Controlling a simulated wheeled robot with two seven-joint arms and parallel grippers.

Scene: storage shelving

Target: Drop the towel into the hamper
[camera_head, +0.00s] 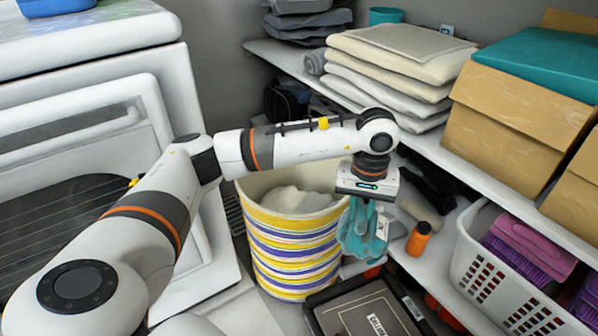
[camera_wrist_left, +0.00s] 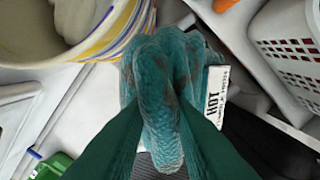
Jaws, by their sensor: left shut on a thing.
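The teal towel (camera_head: 357,240) hangs bunched from my left gripper (camera_head: 366,212), whose jaws are shut on it. The hamper (camera_head: 297,250) is a round bin with yellow, white and purple stripes, open at the top, with whitish cloth (camera_head: 292,200) inside. In the head view the towel is at the hamper's right side, overlapping its right edge. In the left wrist view the towel (camera_wrist_left: 165,95) fills the middle between the fingers of my left gripper (camera_wrist_left: 160,125), and the hamper's rim (camera_wrist_left: 118,38) is at upper left. A white printed tag (camera_wrist_left: 216,92) shows beside the towel. My right gripper is not in view.
A white washer-like appliance (camera_head: 110,110) stands left of the hamper. Shelves on the right hold folded cloths (camera_head: 395,70), cardboard boxes (camera_head: 515,125) and a white basket (camera_head: 500,270). An orange bottle (camera_head: 418,240) and a dark box (camera_head: 368,310) are near the towel.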

